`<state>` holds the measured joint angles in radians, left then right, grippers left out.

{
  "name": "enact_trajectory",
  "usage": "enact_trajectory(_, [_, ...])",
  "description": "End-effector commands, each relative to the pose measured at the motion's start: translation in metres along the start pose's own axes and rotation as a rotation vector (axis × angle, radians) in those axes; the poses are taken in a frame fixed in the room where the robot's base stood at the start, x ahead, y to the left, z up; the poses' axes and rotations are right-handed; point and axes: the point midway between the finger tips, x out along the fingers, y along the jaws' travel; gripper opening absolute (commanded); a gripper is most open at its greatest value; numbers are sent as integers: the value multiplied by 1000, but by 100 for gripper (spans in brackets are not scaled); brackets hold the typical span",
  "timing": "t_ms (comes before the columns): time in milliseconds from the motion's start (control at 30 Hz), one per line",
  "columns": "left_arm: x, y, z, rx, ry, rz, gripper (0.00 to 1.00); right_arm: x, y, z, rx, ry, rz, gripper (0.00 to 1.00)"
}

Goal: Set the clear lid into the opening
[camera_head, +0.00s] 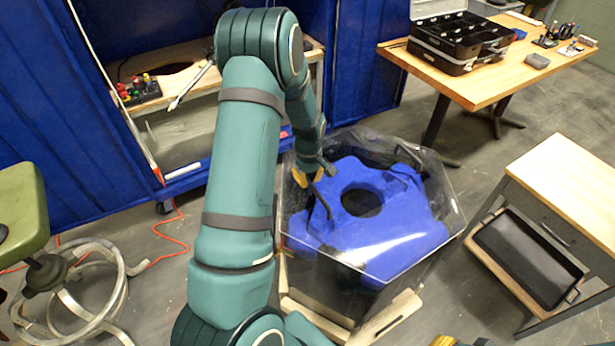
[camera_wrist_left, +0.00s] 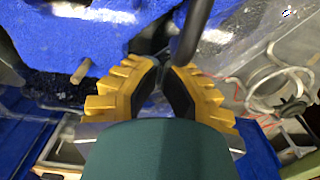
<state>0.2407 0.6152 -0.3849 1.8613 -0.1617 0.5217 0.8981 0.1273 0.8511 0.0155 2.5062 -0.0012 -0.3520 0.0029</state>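A six-sided tank (camera_head: 290,262) with clear upper walls stands in the middle of the head view. Inside is a blue body (camera_head: 395,228) with a round dark opening (camera_head: 361,201). Clear, shiny surfaces show over the blue; I cannot cleanly separate the lid from the tank walls. My left gripper (camera_head: 309,177) is over the tank's left part, left of the opening. A dark curved bar (camera_head: 324,204) shows just below its yellow fingers. In the left wrist view the bar (camera_wrist_left: 192,38) meets the close-set fingertips (camera_wrist_left: 163,70); whether they clamp it is unclear. My right gripper (camera_head: 445,341) barely shows at the bottom edge.
A wooden table (camera_head: 480,82) with a black open case (camera_head: 460,42) stands at back right. A wooden-topped cart (camera_head: 570,180) with a black tray (camera_head: 528,258) is at right. A green stool (camera_head: 22,208) is at left. Blue curtains (camera_head: 362,60) hang behind.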

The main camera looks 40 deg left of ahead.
Motion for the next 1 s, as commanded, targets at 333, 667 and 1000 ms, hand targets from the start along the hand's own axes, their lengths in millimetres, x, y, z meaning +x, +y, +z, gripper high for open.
enact_trajectory(333, [0, 0, 22, 0, 0, 0, 0, -6, -2, 1, 1, -3, 0, 34])
enact_trajectory(667, [-11, 0, 22, 0, 1, 1, 0, -6, -2, 1, 0, -3, 0, 34])
enact_trajectory(1000, [-76, 2, 22, 2, 2, 5, 0, -6, -2, 1, 0, -3, 0, 34])
